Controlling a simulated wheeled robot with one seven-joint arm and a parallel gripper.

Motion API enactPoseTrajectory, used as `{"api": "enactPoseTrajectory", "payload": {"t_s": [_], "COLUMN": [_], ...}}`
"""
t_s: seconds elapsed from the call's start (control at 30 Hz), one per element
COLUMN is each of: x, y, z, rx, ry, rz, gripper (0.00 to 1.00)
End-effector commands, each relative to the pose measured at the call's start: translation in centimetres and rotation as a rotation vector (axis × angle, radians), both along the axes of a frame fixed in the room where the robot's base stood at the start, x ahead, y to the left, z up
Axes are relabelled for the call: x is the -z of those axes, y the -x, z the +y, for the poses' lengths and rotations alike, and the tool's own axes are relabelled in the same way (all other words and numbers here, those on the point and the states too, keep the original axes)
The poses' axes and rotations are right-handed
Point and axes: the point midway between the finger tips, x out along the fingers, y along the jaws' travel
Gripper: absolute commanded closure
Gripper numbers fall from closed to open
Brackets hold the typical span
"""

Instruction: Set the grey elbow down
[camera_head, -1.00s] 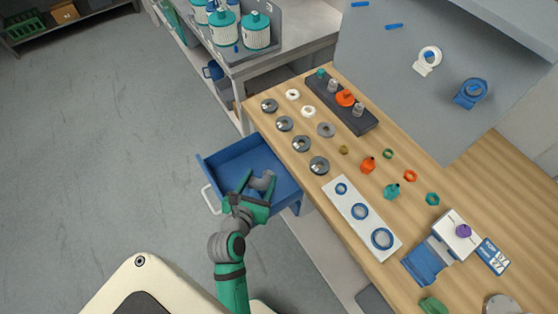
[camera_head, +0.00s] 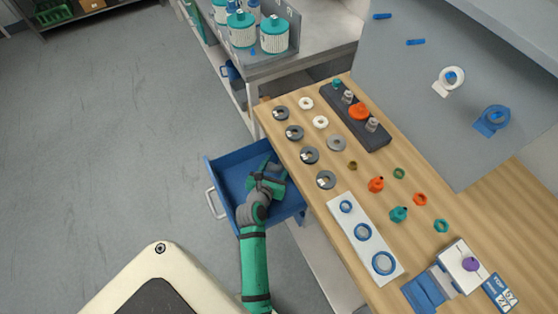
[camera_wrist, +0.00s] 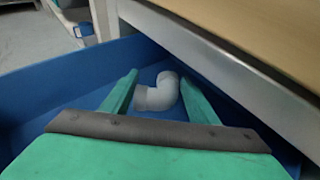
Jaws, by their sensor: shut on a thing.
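The grey elbow (camera_wrist: 158,93) is a bent pipe piece between the green fingers of my gripper (camera_wrist: 160,88) in the wrist view. My gripper is shut on it, low inside the open blue drawer (camera_wrist: 60,92). Whether the elbow touches the drawer floor cannot be told. In the head view my gripper (camera_head: 268,180) is over the drawer's interior, close to the table edge. The elbow is mostly hidden there by the gripper. The drawer (camera_head: 228,172) is pulled out from under the wooden table and has a pale handle on its outer side.
The wooden table (camera_head: 410,172) overhangs the drawer's inner end, and its edge is close to my gripper. It carries grey discs, white rings, coloured fittings and a white plate (camera_head: 352,212) with blue rings. A metal bench (camera_head: 310,42) with filter vessels stands behind. The drawer's left part is bare.

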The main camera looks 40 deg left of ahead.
Motion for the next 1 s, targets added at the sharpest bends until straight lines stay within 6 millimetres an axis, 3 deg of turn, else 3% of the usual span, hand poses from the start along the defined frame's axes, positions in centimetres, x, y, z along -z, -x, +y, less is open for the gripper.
{"api": "enactPoseTrajectory", "payload": {"t_s": [0.33, 0.77, 0.8, 0.87, 1.0], "x": [2.2, 2.7, 2.8, 2.7, 2.7], "y": [-2.8, -3.0, -3.0, -3.0, -3.0], "z": [1.3, 1.4, 1.4, 1.4, 1.4], "rx": [-0.002, -0.002, -0.002, -0.002, -0.002], "ry": [0.001, 0.0, -0.001, -0.001, -0.001], "rz": [0.001, 0.0, 0.0, 0.0, 0.0], "gripper": [0.68, 0.68, 0.44, 0.29, 0.27]}}
